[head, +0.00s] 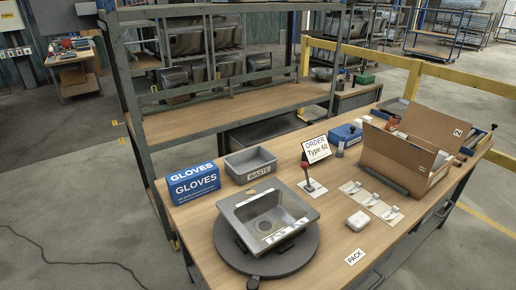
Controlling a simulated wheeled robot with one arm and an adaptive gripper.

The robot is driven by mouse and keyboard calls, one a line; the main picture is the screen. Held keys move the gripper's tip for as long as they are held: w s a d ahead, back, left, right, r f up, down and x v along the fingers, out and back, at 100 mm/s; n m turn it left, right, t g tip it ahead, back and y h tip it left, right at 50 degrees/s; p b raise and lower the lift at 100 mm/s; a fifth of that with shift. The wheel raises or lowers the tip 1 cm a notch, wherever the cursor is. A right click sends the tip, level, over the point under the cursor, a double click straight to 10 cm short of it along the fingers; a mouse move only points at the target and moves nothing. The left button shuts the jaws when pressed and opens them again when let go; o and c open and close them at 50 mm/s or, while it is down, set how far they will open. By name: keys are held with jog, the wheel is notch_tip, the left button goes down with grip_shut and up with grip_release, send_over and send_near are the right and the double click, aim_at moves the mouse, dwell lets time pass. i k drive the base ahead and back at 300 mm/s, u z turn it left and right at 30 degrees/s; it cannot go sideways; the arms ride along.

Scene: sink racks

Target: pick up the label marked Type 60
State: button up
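A white order card (316,149) reading "ORDER Type 60" stands tilted at the back of the wooden workbench. A pale sheet (350,187) with several small white pieces lies right of the middle of the bench; any print on them is too small to read. A steel sink (264,219) sits on a dark round turntable (232,258), with white marked strips along its front rim that I cannot read. No separate label legibly marked Type 60 shows apart from the order card. My gripper is not in view.
A blue gloves box (193,184) and a grey waste bin (251,165) stand at the back left. A red-knobbed stand (309,183) is right of the sink. A white block (358,221) and PACK marking (355,257) are in front. A cardboard box (395,160) stands right.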

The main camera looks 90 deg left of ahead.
aim_at(372, 200)
jog(key=u, duration=2.95)
jog(key=k, duration=0.35)
jog(key=z, duration=1.2)
jog(key=i, duration=1.35)
jog(key=u, duration=0.95)
